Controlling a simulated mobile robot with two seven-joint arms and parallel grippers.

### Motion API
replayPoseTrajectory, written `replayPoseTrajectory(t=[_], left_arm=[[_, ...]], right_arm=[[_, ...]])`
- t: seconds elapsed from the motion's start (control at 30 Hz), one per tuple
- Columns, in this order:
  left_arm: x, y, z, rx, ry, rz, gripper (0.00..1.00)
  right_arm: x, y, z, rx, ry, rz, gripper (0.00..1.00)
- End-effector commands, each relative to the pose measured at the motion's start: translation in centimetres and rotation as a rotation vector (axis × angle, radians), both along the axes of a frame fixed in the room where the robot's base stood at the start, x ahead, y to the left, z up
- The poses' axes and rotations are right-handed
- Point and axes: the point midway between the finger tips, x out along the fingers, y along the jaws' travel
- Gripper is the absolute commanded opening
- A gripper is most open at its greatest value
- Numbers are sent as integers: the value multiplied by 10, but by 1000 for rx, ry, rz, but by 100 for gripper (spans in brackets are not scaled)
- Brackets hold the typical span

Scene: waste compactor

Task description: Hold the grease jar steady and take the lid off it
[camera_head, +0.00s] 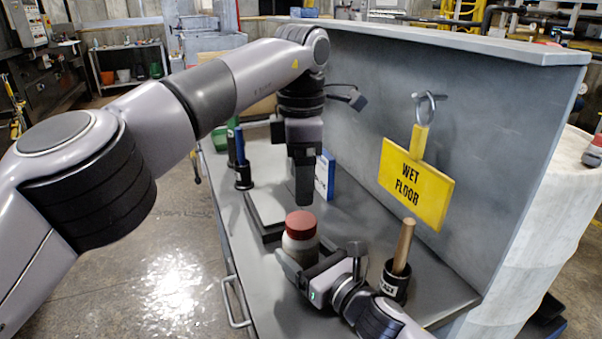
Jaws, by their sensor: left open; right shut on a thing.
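The grease jar (300,246) stands upright on the grey worktop, a pale jar with a red lid (300,224) seated on top. My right gripper (297,267) comes from the lower right and is shut on the body of the jar, below the lid. Its fingers hide the lower part of the jar. My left gripper (304,192) points straight down above the jar. It is open and empty, and its fingertips are a little above the lid, apart from it.
A yellow wet floor sign (416,183) hangs on the grey back panel. A black cup (393,281) with a wooden handle stands right of the jar. A dark-edged tray (267,207), a pen holder (243,176) and a blue-white box (325,174) stand behind it.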

Motion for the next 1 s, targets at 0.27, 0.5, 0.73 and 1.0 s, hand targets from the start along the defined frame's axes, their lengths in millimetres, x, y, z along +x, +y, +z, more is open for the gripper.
replayPoseTrajectory(t=[0.27, 0.5, 0.73, 1.0], left_arm=[[0, 0, 0, 0, 0, -367, 78], [0, 0, -2, 1, 0, -497, 78], [0, 1, -24, -1, 2, -507, 78], [0, 1, -65, -1, 2, -504, 78]], right_arm=[[0, 0, -1, -1, 1, 0, 0], [0, 0, -1, 0, 1, 0, 0], [0, 0, -1, 0, 1, 0, 0], [0, 0, -1, 0, 1, 0, 0]])
